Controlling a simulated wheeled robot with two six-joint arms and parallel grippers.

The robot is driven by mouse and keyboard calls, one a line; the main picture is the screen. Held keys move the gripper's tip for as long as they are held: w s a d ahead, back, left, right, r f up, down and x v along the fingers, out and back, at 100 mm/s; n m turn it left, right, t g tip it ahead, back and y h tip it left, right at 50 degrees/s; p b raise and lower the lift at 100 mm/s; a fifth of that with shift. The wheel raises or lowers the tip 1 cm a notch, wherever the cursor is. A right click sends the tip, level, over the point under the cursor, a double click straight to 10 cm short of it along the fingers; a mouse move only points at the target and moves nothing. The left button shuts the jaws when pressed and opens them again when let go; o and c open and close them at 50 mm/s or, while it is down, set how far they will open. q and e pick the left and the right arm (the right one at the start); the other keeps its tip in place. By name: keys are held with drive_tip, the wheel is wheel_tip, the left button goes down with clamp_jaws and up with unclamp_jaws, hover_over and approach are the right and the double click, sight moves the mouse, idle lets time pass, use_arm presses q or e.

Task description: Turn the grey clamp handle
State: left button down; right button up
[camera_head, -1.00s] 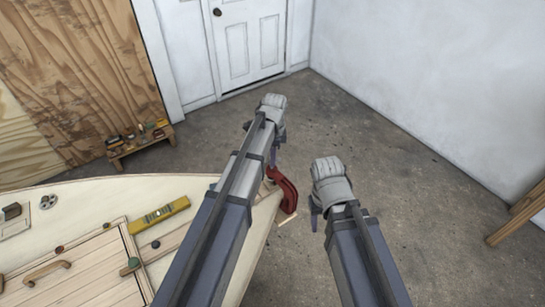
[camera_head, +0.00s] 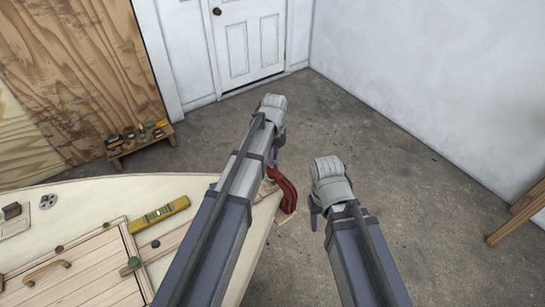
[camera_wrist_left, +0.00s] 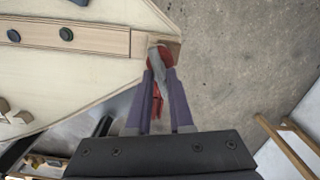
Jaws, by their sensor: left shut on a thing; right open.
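A red clamp (camera_head: 286,192) sits at the corner of the pale plywood hull (camera_head: 90,190), at the end of a wooden strip. In the left wrist view its grey handle (camera_wrist_left: 161,70) lies between the two purple fingers of my left gripper (camera_wrist_left: 160,74), which is shut on it. More of the red clamp (camera_wrist_left: 157,103) shows between the fingers. In the head view my left gripper (camera_head: 274,157) is partly hidden by its own wrist, and the handle is hidden there. My right gripper (camera_head: 315,212) is open and empty, to the right of the clamp over the floor.
A yellow level (camera_head: 160,214) and a hatch with a wooden handle (camera_head: 46,269) are on the hull. A low bench with small items (camera_head: 140,147) stands by the plywood wall. A wooden stand (camera_head: 518,214) is at the right. The concrete floor between is clear.

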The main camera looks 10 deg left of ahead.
use_arm(q)
drive_tip(key=shift+m, duration=0.4)
drive_tip(key=c, duration=0.8)
unclamp_jaws()
drive_tip(key=shift+o, duration=0.2)
drive_tip(key=shift+r, duration=0.1)
wheel_tip(320, 180, up, 8)
drive_tip(key=p, duration=0.7)
drive_tip(key=shift+s+d+p, duration=0.15)
drive_tip(key=shift+p, duration=0.25)
drive_tip(key=shift+f, duration=0.2)
